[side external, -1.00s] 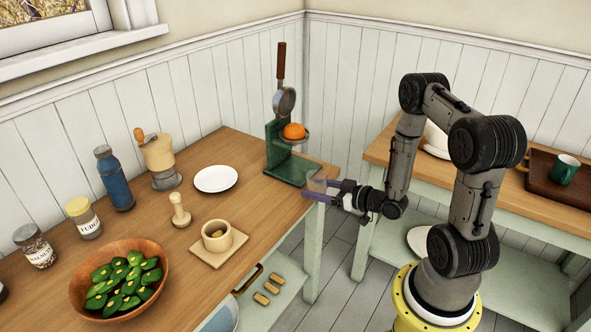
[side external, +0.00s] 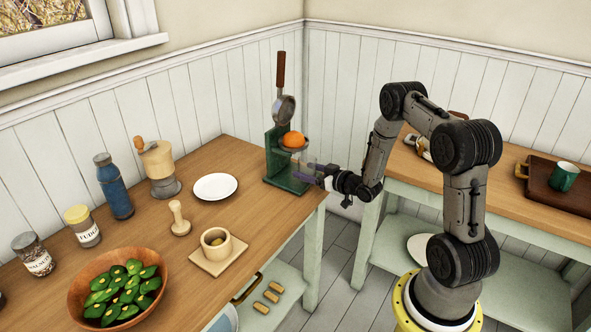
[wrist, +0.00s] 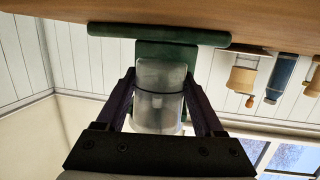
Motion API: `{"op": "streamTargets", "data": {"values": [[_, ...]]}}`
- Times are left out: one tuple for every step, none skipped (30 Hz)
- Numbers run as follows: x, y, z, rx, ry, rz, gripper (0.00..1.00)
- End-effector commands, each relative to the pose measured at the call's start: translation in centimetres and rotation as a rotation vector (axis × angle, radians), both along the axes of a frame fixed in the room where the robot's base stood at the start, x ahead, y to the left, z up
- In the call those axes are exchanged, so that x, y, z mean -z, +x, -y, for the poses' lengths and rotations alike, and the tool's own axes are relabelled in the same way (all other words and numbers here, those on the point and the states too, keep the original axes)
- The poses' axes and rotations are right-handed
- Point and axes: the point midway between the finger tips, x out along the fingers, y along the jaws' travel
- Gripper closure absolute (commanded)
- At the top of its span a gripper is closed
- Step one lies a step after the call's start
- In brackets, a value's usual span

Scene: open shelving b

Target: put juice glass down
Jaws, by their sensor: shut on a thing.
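The juice glass (wrist: 158,92) is a clear, frosted-looking cup between the two purple fingers of my gripper (wrist: 162,105) in the wrist view, which is upside down. My gripper (side external: 316,171) is shut on it. In the side view the glass is hard to make out at the fingertips, at the right side of the green juicer (side external: 272,155). The juicer has a raised lever with a brown handle, and an orange (side external: 294,139) sits in its cup. In the wrist view the glass is in front of the juicer's green post; whether it touches the base is unclear.
The wooden table (side external: 240,155) carries a white plate (side external: 215,187), a wooden pestle (side external: 179,217), a cup on a square board (side external: 216,242), a grinder, a blue bottle, jars and a leaf-filled bowl (side external: 118,292). A second table with a tray (side external: 555,190) stands right.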

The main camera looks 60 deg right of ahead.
Motion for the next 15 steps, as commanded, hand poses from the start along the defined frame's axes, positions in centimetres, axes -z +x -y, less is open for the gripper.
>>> {"op": "streamTargets", "data": {"values": [[-0.1,0.7,0.1,-0.002,-0.001,0.002,0.95],[-0.1,0.9,0.2,-0.001,-0.001,0.002,0.95],[0.0,1.2,0.2,0.000,-0.001,0.001,0.95],[0.0,1.3,0.2,0.000,-0.001,0.001,0.95],[0.0,1.5,0.3,0.000,-0.001,0.001,0.95],[0.0,1.8,0.3,-0.001,-0.001,0.001,0.95],[0.0,2.2,0.3,-0.001,-0.002,0.002,0.95],[-0.1,2.6,0.4,-0.002,-0.002,0.002,0.95],[-0.1,3.3,0.5,-0.003,-0.003,0.003,0.95],[0.0,3.8,0.6,-0.002,-0.002,0.003,0.95],[0.0,4.3,0.6,-0.002,-0.002,0.003,0.95],[-0.1,4.9,0.8,-0.002,-0.002,0.003,0.95],[0.0,5.3,0.8,-0.001,-0.002,0.002,0.95],[0.4,5.4,0.8,-0.001,0.001,-0.001,0.95],[1.0,5.2,0.9,0.000,0.002,-0.002,0.95]]}}
